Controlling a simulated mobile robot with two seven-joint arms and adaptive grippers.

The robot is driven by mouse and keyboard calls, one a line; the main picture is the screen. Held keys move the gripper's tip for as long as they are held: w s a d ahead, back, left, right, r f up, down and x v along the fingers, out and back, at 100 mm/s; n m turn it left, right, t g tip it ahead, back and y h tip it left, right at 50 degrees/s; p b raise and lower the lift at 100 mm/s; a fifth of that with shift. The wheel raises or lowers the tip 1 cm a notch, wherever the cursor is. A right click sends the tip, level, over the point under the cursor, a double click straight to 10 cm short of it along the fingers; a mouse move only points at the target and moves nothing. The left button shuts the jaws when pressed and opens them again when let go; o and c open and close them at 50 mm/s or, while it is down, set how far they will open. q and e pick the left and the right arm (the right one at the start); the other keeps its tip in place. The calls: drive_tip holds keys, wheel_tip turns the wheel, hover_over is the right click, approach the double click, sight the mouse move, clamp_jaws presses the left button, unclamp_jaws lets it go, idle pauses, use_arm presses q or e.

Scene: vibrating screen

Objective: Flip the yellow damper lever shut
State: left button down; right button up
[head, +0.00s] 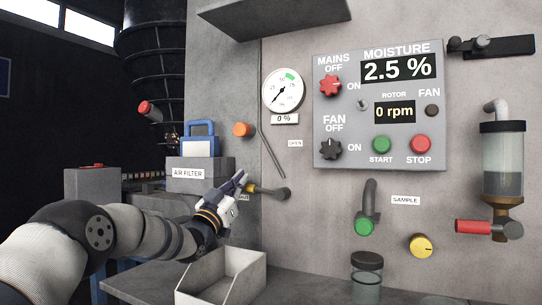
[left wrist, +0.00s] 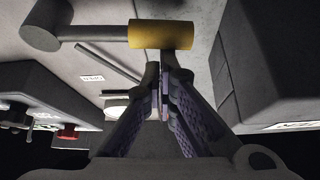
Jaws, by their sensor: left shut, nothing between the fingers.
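The damper lever has a yellow grip (head: 250,188) and a grey arm running to a round pivot (head: 284,194) on the panel. It points left and lies about level, its grip beside a small label partly hidden by my gripper. An OPEN label (head: 295,143) is above the pivot. My left gripper (head: 242,178) is shut and empty, right at the grip. In the left wrist view, the closed fingertips (left wrist: 160,75) are close to the yellow grip (left wrist: 160,34); I cannot tell whether they touch. The pivot (left wrist: 40,34) is at upper left there. My right gripper is not in view.
A thin grey bar (head: 270,152) slants on the panel above the lever. An open tray (head: 255,278) stands below my gripper. The air filter box (head: 200,175) is left of it. The control panel (head: 380,160) and sampling fittings are to the right.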

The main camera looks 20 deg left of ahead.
use_arm(q)
drive_tip(key=shift+a+f, duration=0.1)
drive_tip(key=shift+f, duration=0.45)
drive_tip(key=shift+f, duration=0.1)
drive_tip(key=s+a, duration=0.1)
drive_tip(key=s, duration=1.2)
drive_tip(key=shift+f, duration=0.25)
